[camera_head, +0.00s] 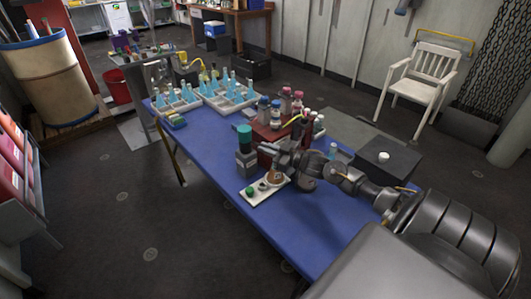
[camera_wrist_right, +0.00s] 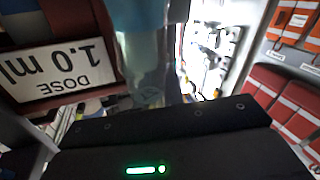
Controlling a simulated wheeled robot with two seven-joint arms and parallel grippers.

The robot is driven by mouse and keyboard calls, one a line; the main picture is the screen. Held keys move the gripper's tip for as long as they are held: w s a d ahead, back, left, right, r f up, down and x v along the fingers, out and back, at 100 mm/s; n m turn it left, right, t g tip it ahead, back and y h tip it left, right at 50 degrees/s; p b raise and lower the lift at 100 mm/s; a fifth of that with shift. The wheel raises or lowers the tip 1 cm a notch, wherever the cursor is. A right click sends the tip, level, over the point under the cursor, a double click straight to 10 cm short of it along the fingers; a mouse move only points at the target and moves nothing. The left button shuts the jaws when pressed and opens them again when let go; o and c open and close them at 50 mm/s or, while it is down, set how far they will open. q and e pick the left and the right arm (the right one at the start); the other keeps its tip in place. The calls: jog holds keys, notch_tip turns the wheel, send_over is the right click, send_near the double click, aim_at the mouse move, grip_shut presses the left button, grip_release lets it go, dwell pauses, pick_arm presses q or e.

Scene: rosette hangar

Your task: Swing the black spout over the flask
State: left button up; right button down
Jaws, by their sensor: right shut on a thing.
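My right gripper (camera_head: 277,154) reaches in from the right, low over the blue table, beside a red unit. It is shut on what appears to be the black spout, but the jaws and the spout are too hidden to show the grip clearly. In the right wrist view a flask (camera_wrist_right: 146,55), with blue liquid and a clear neck, appears upside down close to the camera. It is beside the red dispenser's label "DOSE 1.0 ml" (camera_wrist_right: 62,68). Whether the spout is over the flask cannot be told. My left gripper is not in view.
A grey device with a teal top (camera_head: 245,150) stands left of the gripper. A white tray (camera_head: 262,194) lies in front, and several capped bottles (camera_head: 275,112) stand behind. White racks (camera_head: 178,107) hold blue flasks. The table's near right part (camera_head: 310,235) is clear.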

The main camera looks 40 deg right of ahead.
dwell(0.4)
jog(key=c, duration=1.5)
grip_release()
jog(key=shift+c, duration=0.2)
